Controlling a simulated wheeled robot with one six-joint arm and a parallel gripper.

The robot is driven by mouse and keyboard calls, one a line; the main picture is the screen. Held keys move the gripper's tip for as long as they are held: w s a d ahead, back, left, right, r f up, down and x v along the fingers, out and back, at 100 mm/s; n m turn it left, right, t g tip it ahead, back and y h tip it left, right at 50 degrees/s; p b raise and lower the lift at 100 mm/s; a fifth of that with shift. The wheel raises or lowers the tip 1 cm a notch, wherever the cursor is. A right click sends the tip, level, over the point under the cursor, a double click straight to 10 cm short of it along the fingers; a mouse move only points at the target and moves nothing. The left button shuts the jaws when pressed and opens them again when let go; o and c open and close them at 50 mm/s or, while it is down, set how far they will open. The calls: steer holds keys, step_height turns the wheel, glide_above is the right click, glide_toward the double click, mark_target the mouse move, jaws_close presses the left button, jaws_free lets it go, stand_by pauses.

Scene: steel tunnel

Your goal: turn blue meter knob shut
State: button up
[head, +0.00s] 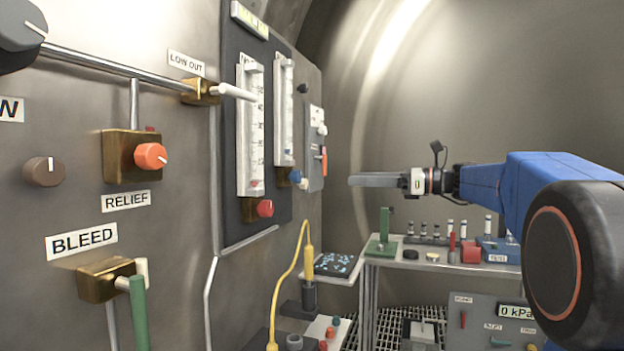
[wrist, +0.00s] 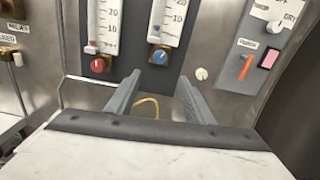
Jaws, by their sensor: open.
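The blue meter knob (head: 295,177) sits at the foot of the right-hand meter tube (head: 284,110) on the dark panel. In the wrist view the blue knob (wrist: 160,57) is below the right tube, just beyond and between my fingertips. A pale pointer mark shows on its face, too small to read exactly. My gripper (head: 354,181) is open and empty, to the right of the knob in the head view, its fingers pointing at the panel. In the wrist view the two fingers of my gripper (wrist: 157,84) are spread apart, and neither touches the knob.
A red knob (wrist: 98,65) sits left of the blue one, under the other tube. A pale round knob (wrist: 202,74) is to its right, near an orange lever (wrist: 246,67). A yellow hose (head: 285,285) hangs below. A bench (head: 385,262) with small items stands beneath my arm.

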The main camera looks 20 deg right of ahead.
mark_target(300, 177)
steer(key=x, duration=1.6)
steer(key=shift+a, duration=0.1)
steer(key=shift+c, duration=0.3)
steer(key=c, duration=1)
